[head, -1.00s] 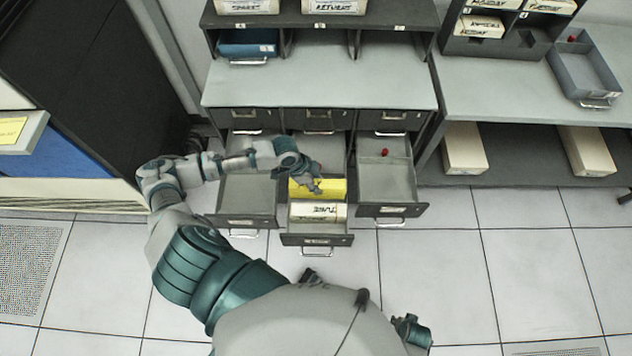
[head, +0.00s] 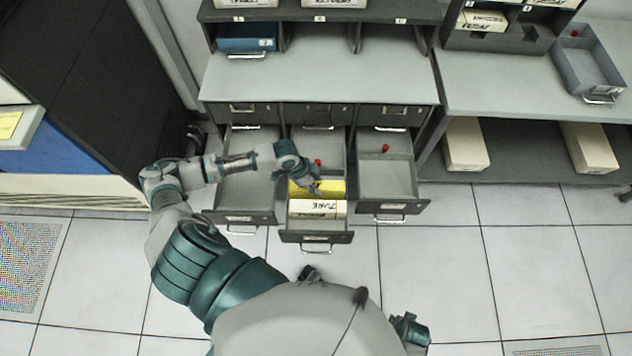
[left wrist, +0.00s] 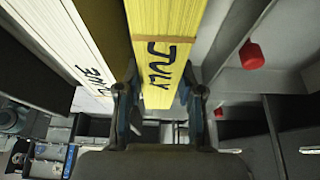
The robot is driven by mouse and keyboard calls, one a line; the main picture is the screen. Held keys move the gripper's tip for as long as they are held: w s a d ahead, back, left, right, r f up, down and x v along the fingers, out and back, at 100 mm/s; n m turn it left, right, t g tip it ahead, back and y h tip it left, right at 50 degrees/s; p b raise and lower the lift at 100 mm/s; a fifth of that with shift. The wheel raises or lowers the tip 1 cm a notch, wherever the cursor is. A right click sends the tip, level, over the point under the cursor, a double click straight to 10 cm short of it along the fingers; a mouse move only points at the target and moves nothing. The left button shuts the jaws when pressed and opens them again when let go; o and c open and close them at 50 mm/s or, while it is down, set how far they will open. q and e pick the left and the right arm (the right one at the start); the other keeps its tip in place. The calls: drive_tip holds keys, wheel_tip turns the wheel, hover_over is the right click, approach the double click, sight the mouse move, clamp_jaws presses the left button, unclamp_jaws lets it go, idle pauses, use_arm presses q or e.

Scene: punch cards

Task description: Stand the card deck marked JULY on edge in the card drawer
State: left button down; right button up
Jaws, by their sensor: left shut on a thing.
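The yellow card deck marked JULY (head: 328,187) is in the open middle drawer (head: 317,238), behind a white deck marked JUNE (head: 318,208). My left gripper (head: 314,184) reaches down to it from the left and is shut on it. In the left wrist view, the yellow deck (left wrist: 162,60) stands between my left fingers (left wrist: 158,100), its JULY lettering facing the camera. The JUNE deck (left wrist: 80,50) is to its left, with a dark band between them. I cannot tell whether the yellow deck touches the drawer floor.
Open drawers stand left (head: 248,190) and right (head: 388,180), looking empty. A red knob (head: 386,148) is in the right drawer; another (head: 318,162) is behind the yellow deck. A bench with a grey tray (head: 588,65) is at right. A black cabinet (head: 100,80) is at left.

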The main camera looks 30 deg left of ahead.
use_arm(q)
drive_tip(key=shift+f, duration=0.25)
drive_tip(key=c, duration=0.7)
unclamp_jaws()
drive_tip(key=shift+o, duration=0.2)
drive_tip(key=v, duration=1.2)
